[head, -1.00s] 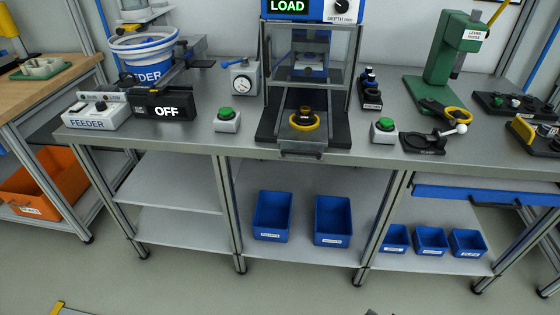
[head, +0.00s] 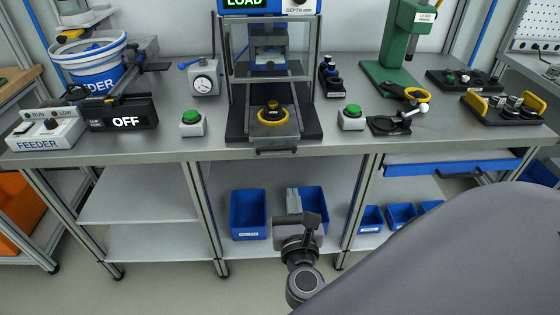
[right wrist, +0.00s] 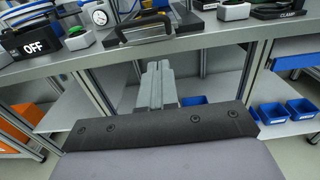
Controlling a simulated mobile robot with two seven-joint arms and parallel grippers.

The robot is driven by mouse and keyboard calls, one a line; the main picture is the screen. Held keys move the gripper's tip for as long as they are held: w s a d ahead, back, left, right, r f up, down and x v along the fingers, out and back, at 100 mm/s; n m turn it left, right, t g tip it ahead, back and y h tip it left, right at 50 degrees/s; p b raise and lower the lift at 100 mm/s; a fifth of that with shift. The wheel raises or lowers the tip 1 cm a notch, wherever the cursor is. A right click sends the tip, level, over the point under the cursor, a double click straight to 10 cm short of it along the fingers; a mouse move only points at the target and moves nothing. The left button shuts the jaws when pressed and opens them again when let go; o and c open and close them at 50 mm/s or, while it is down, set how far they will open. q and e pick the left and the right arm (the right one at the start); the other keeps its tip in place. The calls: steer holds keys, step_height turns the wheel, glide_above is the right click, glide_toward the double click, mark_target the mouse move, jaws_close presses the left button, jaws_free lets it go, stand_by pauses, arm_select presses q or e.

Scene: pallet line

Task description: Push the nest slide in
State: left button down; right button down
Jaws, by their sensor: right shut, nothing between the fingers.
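The nest slide (head: 288,132) is drawn out at the front of the press (head: 318,75), its grey front handle (head: 277,150) at the bench's front edge. On it sits a yellow ring nest (head: 262,119) with a dark, brass-coloured part (head: 272,105) in it. My right gripper (head: 293,190) is shut and empty, in front of the bench and below the slide handle, apart from it. In the right wrist view the closed fingers (right wrist: 158,68) point toward the bench edge, with the slide handle (right wrist: 144,42) just beyond them. My left gripper is not in view.
Green buttons (head: 192,118) (head: 351,112) flank the press. A black clamp (head: 388,125) is to the right, and the feeder's OFF box (head: 124,114) to the left. The bench edge and blue bins (head: 248,222) on the lower shelf are near my right gripper.

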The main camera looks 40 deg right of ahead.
mark_target(287, 154)
steer(key=x, duration=1.2)
steer(key=shift+w+p, duration=0.15)
steer(key=shift+p, duration=0.2)
steer(key=shift+b+x, duration=0.5)
steer(key=shift+x, duration=2)
